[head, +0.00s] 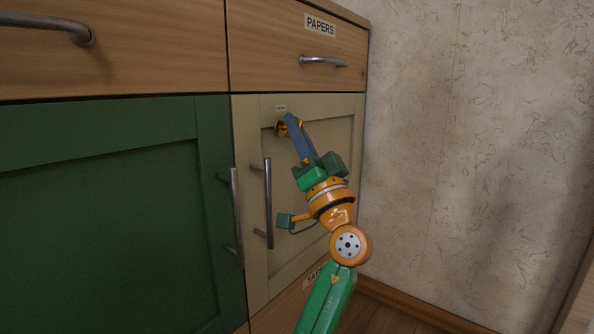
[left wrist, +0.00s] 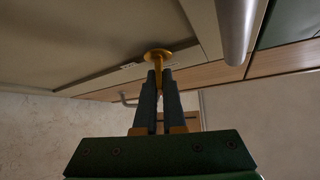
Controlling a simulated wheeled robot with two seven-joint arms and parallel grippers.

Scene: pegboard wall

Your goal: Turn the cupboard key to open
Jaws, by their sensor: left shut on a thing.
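The brass cupboard key (head: 281,129) is in the cream cupboard door (head: 285,255), near the door's top, just below a small label (head: 281,108). My left gripper (head: 292,122) has its blue-grey fingers at the key and is shut on it. In the left wrist view, the fingers hold the narrow part of the key below a round brass piece (left wrist: 158,54) at the door. The fingers hide part of the key. The cream door looks closed. My right gripper is not in view.
Upright metal handles stand on the cream door (head: 268,205) and on the green door (head: 237,215) to its left. A wooden drawer labelled PAPERS (head: 298,45) is above, with a metal handle (head: 323,62). A bare wall (head: 460,150) is on the right.

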